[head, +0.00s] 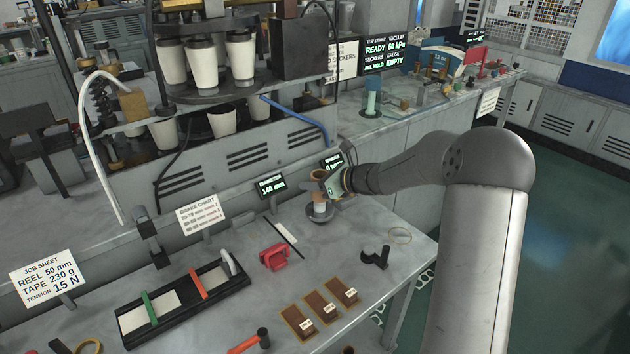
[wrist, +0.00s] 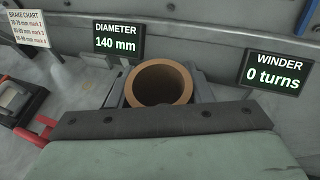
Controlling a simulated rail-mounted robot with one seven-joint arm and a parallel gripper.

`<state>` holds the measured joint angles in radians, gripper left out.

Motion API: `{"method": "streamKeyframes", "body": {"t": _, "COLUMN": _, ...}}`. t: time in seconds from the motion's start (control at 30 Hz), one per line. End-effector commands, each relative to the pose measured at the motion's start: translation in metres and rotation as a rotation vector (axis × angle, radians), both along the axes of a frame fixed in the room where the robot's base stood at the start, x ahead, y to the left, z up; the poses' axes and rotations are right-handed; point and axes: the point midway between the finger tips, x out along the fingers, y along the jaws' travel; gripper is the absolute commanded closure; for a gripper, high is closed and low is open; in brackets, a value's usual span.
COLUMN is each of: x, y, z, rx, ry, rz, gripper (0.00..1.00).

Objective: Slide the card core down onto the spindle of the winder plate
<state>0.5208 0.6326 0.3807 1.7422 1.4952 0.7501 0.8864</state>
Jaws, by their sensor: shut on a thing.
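The card core (wrist: 131,86) is a brown open-topped tube, seen from above in the wrist view. My gripper (wrist: 160,90) is shut on it, with a grey finger on each side. In the head view the core (head: 318,174) stands roughly upright in my gripper (head: 334,185), above the winder plate (head: 320,217), a small grey disc on the bench. A pale upright piece shows just under the core, over the plate. Whether the spindle is inside the core I cannot tell; the core's inside is dark and its lower end is partly covered by my gripper.
A diameter display (head: 271,186) reads 140 mm, and the winder display (wrist: 272,70) reads 0 turns. A red block (head: 274,257), a black hook-shaped piece (head: 376,257) and several brown cards (head: 322,306) lie nearer on the bench. A cup machine stands behind.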

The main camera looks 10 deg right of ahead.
Motion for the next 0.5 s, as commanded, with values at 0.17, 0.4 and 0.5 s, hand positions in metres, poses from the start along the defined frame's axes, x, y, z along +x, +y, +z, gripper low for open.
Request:
{"method": "streamKeyframes", "body": {"t": 0.17, "x": 0.0000, "y": 0.0000, "z": -0.0001, "rx": 0.000, "ry": 0.000, "rz": 0.000, "gripper": 0.76}}
{"method": "streamKeyframes", "body": {"t": 0.4, "x": 0.0000, "y": 0.0000, "z": -0.0040, "rx": 0.000, "ry": 0.000, "rz": 0.000, "gripper": 0.76}}
{"method": "streamKeyframes", "body": {"t": 0.5, "x": 0.0000, "y": 0.0000, "z": -0.0058, "rx": 0.000, "ry": 0.000, "rz": 0.000, "gripper": 0.76}}
